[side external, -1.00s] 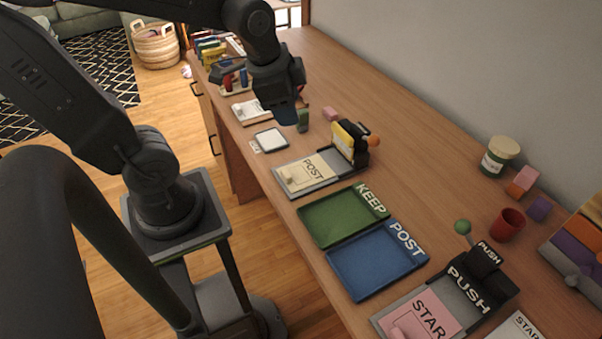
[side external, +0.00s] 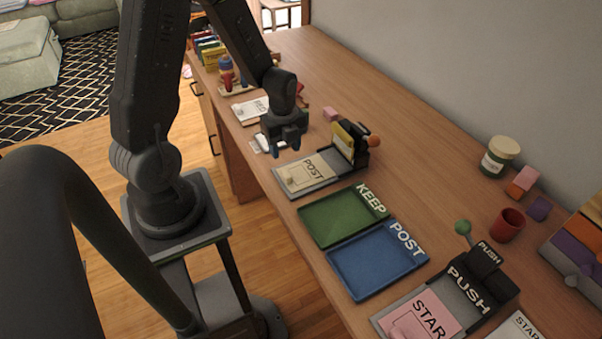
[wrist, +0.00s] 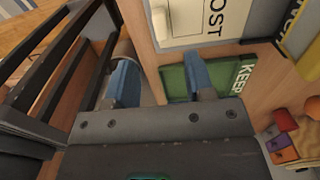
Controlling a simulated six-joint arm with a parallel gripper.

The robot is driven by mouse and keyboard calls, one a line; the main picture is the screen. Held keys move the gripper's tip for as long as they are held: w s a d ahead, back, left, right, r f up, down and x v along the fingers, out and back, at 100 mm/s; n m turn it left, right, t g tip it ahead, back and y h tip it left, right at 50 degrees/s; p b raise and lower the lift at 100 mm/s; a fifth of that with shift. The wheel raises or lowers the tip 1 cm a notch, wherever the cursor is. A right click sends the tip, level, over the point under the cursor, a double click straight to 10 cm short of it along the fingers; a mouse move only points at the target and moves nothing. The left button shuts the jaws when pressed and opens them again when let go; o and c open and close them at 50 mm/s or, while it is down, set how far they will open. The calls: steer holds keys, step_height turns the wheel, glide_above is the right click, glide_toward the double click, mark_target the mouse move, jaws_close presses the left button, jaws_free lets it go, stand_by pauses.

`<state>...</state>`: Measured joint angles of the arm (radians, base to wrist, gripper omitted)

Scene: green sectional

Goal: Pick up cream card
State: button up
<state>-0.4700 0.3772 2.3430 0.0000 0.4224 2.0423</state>
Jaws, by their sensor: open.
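The cream card (side external: 305,174) lies flat on a grey stamping base (side external: 328,186), with "POST" printed on it and a small raised cream piece near its front end. It also shows at the top of the wrist view (wrist: 232,24), cut off by the frame. My gripper (side external: 284,149) is open and empty, with its blue-tipped fingers pointing down. It hangs above the desk just left of and behind the card, apart from it. In the wrist view the fingers (wrist: 161,78) are spread with nothing between them.
A black and yellow stamp (side external: 347,143) stands at the base's back end. The green KEEP tray (side external: 331,222) and blue POST tray (side external: 375,262) lie nearer the camera. A pink card (side external: 424,318) sits on the PUSH stamp base. A white pad is partly hidden by my gripper.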

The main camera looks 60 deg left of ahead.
mark_target(286, 173)
steer(key=shift+d+f, duration=0.15)
steer(key=shift+f, duration=4.55)
steer(key=shift+c, duration=0.5)
jaws_close()
